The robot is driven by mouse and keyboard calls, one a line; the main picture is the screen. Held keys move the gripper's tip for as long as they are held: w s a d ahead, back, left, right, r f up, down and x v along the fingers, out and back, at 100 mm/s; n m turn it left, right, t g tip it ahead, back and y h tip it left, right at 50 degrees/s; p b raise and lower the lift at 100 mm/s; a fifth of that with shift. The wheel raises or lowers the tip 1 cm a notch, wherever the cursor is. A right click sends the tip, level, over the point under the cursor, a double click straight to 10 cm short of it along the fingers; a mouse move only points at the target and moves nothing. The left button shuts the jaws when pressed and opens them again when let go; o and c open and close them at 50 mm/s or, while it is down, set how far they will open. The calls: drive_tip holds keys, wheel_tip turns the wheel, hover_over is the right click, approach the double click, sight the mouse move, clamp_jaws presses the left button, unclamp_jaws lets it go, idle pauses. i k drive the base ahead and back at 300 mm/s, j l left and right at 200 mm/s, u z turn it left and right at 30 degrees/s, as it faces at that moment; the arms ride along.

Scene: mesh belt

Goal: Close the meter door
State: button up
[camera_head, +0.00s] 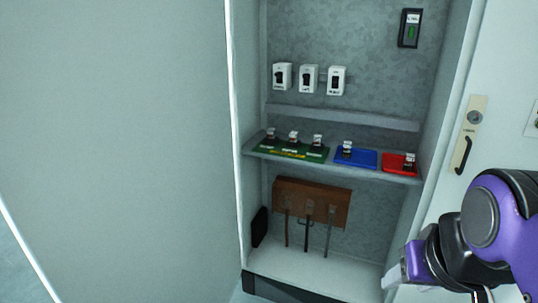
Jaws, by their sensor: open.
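A large pale door panel (110,130) fills the left of the view and looks swung open along the left edge of a cabinet (345,95). The cabinet interior is exposed. I take this panel to be the meter door; no label shows on it. My gripper (396,277) is at the lower right, in front of the cabinet's lower right corner and well apart from the panel. It is open and nothing shows between its fingers, though they are only partly visible.
A shelf (330,166) inside holds a green tray (285,153), a blue tray (366,162) and a red tray (391,169) with small items. White boxes (308,79) hang above; tools hang on a brown board (337,207) below. A handle plate (477,108) is on the right surface.

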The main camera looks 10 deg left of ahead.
sight(118, 184)
drive_tip(key=k+j, duration=0.15)
drive_tip(key=k, duration=0.2)
drive_tip(key=k+j+z, duration=0.1)
drive_tip(key=k, duration=0.25)
drive_tip(key=k+j, duration=0.2)
drive_tip(key=j, duration=0.2)
drive_tip(key=k+j+z, duration=0.1)
drive_tip(key=k+j, duration=0.15)
drive_tip(key=j, duration=0.6)
drive_tip(key=k+j+z, duration=0.1)
drive_tip(key=j, duration=0.3)
drive_tip(key=j+z, duration=0.1)
drive_tip(key=j, duration=0.75)
drive_tip(key=i+j, duration=0.15)
drive_tip(key=j, duration=0.25)
drive_tip(key=i+j, duration=0.15)
drive_tip(key=j, duration=0.25)
